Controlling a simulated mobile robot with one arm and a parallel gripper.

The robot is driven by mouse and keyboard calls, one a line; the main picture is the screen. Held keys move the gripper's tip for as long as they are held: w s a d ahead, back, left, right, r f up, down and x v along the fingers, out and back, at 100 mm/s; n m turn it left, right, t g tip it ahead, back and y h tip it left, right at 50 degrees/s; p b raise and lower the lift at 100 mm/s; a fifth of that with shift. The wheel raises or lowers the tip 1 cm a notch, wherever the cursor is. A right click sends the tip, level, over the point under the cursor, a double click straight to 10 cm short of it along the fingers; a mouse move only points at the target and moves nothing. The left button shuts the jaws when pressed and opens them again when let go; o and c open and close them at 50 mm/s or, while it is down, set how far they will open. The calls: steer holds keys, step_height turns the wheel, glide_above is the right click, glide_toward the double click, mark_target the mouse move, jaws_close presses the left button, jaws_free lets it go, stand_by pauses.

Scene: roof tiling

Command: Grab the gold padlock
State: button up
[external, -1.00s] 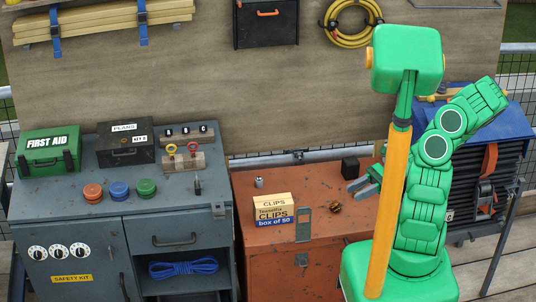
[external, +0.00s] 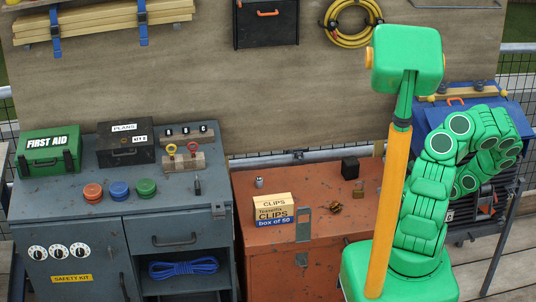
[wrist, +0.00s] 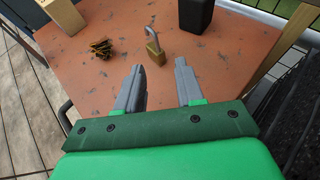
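The gold padlock (wrist: 153,50) stands on the orange-red cabinet top in the wrist view, its grey shackle up and leaning left. In the external view it is a small brassy shape (external: 358,190) near the right part of that top. My gripper (wrist: 159,66) is open and empty in the wrist view. Its two grey fingertips point at the padlock from the near side, with a gap before it. In the external view my gripper is hidden behind my own orange column and arm.
A black block (wrist: 195,14) stands just behind and right of the padlock. A brown-gold clump (wrist: 101,47) lies to its left. A wooden clips box (external: 273,209) is farther left on the cabinet top (external: 265,180).

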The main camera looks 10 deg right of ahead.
mark_target(356, 192)
steer(key=shift+x, duration=1.3)
steer(key=shift+w+a+f, duration=0.15)
steer(key=shift+w+a, duration=0.25)
steer(key=shift+a, duration=0.3)
steer(key=shift+w+a+f, duration=0.15)
steer(key=shift+w+a, duration=0.3)
steer(key=shift+a, duration=0.2)
steer(key=shift+x, duration=1)
jaws_close()
